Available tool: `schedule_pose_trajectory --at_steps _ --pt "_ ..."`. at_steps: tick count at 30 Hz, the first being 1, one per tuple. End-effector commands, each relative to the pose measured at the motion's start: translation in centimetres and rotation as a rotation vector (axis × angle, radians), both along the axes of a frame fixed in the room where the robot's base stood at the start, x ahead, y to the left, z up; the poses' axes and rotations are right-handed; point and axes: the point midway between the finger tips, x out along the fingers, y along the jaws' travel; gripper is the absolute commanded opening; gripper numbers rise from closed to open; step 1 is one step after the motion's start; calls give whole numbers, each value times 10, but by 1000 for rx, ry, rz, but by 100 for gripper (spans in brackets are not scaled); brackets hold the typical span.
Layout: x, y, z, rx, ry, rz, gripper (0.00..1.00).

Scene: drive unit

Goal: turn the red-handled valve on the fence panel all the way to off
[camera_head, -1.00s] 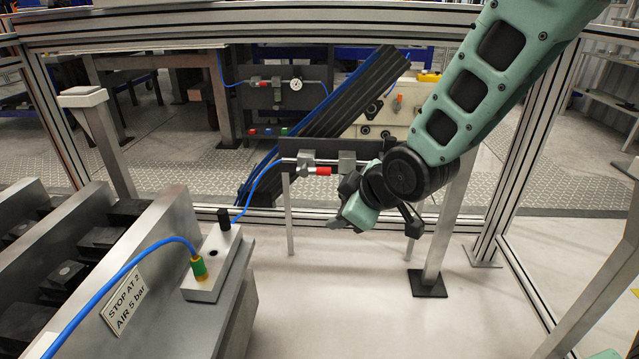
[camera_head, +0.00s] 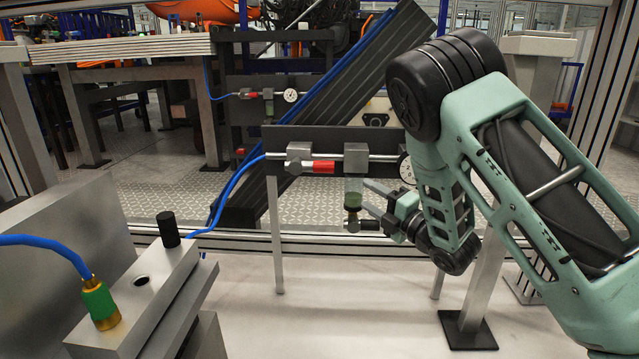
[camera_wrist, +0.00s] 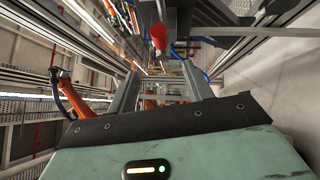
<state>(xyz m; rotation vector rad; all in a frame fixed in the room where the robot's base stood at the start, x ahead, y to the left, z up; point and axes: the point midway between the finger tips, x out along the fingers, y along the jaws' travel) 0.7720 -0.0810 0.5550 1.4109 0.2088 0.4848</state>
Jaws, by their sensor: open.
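A valve with a red handle (camera_head: 319,167) is on the air line of the near dark panel (camera_head: 375,137). The handle lies sideways, along the pipe, pointing right from the grey valve body (camera_head: 298,155). My gripper (camera_head: 368,197) is open, to the right of and slightly lower than the handle in the picture, its fingers pointing left near the filter bowl (camera_head: 353,190). In the wrist view the red handle (camera_wrist: 159,38) shows beyond the two spread fingertips (camera_wrist: 161,69), apart from them. Nothing is seen between the fingers.
A pressure gauge (camera_head: 406,169) is partly hidden by my arm. A second dark panel farther back has a smaller red-handled valve (camera_head: 250,95). A blue hose (camera_head: 232,190) runs to the near valve. A metal block with a black knob (camera_head: 168,229) stands at front left.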

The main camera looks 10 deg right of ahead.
Motion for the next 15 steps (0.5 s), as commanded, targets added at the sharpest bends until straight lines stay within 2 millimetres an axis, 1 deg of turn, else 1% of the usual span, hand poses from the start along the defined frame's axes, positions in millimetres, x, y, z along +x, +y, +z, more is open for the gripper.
schedule_pose_trajectory --at_steps 1,4,7,11,15 --pt "-1 -1 -8 -12 -19 8 51" --pt "0 -1 -7 -25 -40 17 51" --pt "6 3 -5 -25 -44 20 51" --pt "24 13 -1 -24 -47 20 51" --pt "49 27 3 -23 -46 21 51"
